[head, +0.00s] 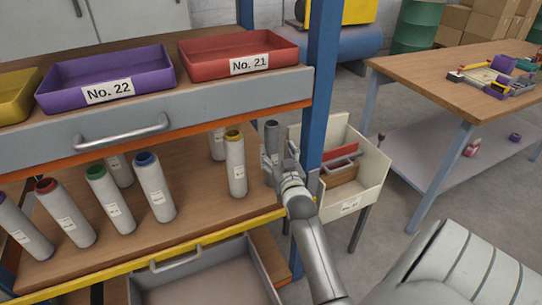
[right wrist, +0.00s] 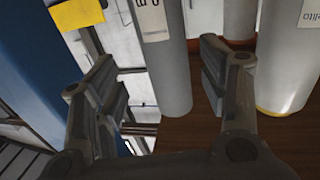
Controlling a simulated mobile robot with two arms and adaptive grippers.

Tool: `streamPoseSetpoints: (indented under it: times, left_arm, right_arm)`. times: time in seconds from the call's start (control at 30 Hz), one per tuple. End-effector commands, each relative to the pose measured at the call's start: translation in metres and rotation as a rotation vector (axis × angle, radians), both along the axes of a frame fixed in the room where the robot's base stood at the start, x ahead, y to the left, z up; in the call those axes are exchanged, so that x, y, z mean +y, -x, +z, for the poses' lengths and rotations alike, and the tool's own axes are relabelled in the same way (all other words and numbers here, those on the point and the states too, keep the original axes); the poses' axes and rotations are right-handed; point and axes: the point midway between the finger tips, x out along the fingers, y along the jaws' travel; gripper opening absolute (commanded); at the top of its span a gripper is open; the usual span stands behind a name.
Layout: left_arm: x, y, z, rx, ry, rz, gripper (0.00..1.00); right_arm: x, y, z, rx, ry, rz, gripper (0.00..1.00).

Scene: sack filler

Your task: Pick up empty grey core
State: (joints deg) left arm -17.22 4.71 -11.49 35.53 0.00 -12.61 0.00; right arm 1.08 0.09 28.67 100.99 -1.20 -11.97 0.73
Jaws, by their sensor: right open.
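The grey core (head: 271,132) is a slim upright cylinder with a grey top, on the wooden shelf beside the blue post. My right gripper (head: 272,162) is at it and hides its lower part in the head view. In the right wrist view, my open right gripper (right wrist: 160,75) has a pale labelled cylinder (right wrist: 162,65) standing between its two fingers, which appears to be this core. Gaps show on both sides of it. Whether the core is empty cannot be seen. My left gripper is not in view.
A yellow-topped core (head: 236,165) stands close to the left, with several coloured-top cores further left. The blue post (head: 320,85) is close on the right. A cream bin (head: 366,165) stands beyond it. A grey drawer (head: 205,280) is open below.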

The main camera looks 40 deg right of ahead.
Motion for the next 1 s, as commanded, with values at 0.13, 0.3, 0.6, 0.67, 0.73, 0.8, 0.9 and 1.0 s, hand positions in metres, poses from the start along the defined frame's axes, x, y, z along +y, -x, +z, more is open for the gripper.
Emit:
streamPoseSetpoints:
  times: [0.13, 0.3, 0.6, 0.67, 0.73, 0.8, 0.9, 1.0]
  left_arm:
    - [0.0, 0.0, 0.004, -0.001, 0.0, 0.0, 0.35]
    - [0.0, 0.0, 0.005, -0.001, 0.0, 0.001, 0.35]
    - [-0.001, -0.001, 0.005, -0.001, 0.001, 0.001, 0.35]
    - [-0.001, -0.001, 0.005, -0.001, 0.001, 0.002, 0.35]
    - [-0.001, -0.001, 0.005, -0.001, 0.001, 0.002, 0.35]
    - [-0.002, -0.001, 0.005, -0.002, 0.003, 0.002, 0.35]
    - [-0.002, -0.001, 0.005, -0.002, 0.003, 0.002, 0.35]
    - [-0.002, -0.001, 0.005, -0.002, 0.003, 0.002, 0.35]
  right_arm:
    - [-0.005, -0.017, 0.005, -0.002, 0.0, 0.0, 0.67]
    - [-0.014, -0.038, 0.005, 0.0, 0.0, 0.0, 0.67]
    - [-0.019, -0.047, 0.004, -0.001, 0.0, 0.001, 0.67]
    - [-0.019, -0.047, 0.004, -0.001, 0.0, 0.001, 0.67]
    - [-0.019, -0.047, 0.004, 0.0, 0.0, 0.001, 0.63]
    - [-0.019, -0.047, 0.004, 0.0, 0.0, 0.001, 0.54]
    - [-0.019, -0.047, 0.004, 0.0, 0.0, 0.001, 0.41]
    - [-0.019, -0.047, 0.004, 0.0, 0.0, 0.001, 0.28]
